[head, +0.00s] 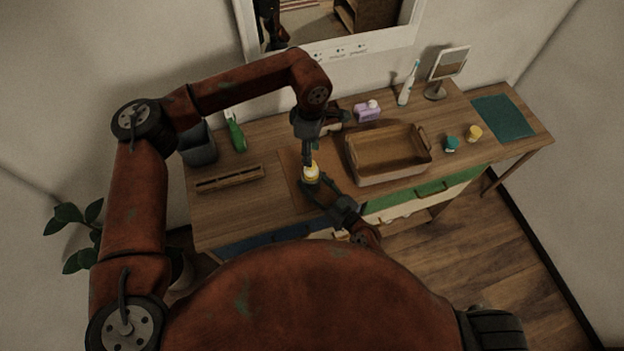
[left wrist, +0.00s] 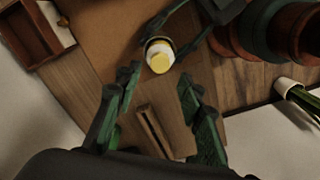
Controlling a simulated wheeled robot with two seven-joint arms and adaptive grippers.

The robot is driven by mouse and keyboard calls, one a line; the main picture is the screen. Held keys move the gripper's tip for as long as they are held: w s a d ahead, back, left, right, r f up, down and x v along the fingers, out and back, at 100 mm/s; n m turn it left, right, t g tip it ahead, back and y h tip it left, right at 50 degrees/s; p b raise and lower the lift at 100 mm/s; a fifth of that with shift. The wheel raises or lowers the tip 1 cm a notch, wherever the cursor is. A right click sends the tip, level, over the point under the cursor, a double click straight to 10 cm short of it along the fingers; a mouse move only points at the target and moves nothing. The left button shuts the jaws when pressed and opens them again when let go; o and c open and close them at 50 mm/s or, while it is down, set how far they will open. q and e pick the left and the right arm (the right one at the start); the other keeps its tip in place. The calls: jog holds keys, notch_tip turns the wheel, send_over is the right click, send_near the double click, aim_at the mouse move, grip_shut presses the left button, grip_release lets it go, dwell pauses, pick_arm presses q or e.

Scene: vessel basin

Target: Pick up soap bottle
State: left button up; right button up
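A small bottle with a yellow top and pale body (head: 311,174) stands out from the brown mat on the counter. It also shows in the left wrist view (left wrist: 159,58), top towards the camera. My right gripper (head: 322,186) reaches in from the front, its dark fingers on either side of the bottle; whether they press on it I cannot tell. My left gripper (head: 307,152) points down just above the bottle. In the left wrist view its green fingers (left wrist: 158,85) are apart with nothing between them. Which object is the soap bottle is not certain.
A wooden tray (head: 388,176) stands right of my grippers. A purple bottle (head: 366,110), green bottle (head: 236,133) and grey bin (head: 198,146) stand at the back. A slotted wooden holder (head: 229,180) lies left. Teal (head: 452,144) and yellow-topped (head: 474,133) jars stand right.

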pick_arm(q)
jog(key=o, duration=0.4)
jog(key=n, duration=0.1)
jog(key=r+n, duration=0.1)
jog(key=n, duration=0.1)
jog(key=shift+n, duration=0.3)
jog(key=n, duration=0.3)
jog(key=shift+a+r+n, duration=0.1)
jog(key=shift+r+n, duration=0.2)
jog(key=shift+r, duration=0.05)
jog(key=n, duration=0.4)
jog(key=shift+r, duration=0.4)
jog(key=r+n, duration=0.1)
jog(key=n, duration=1)
send_near(311, 175)
jog(key=shift+w+a+f, duration=0.15)
jog(key=shift+w+f, duration=0.3)
jog(key=shift+w, duration=0.1)
jog(key=shift+w+a+f, duration=0.15)
jog(key=shift+w+f, duration=0.3)
jog(key=shift+w, duration=0.1)
jog(key=shift+d+f, duration=0.15)
jog(key=shift+f, duration=1.2)
jog(key=shift+d+f, duration=0.15)
jog(key=shift+f, duration=1.2)
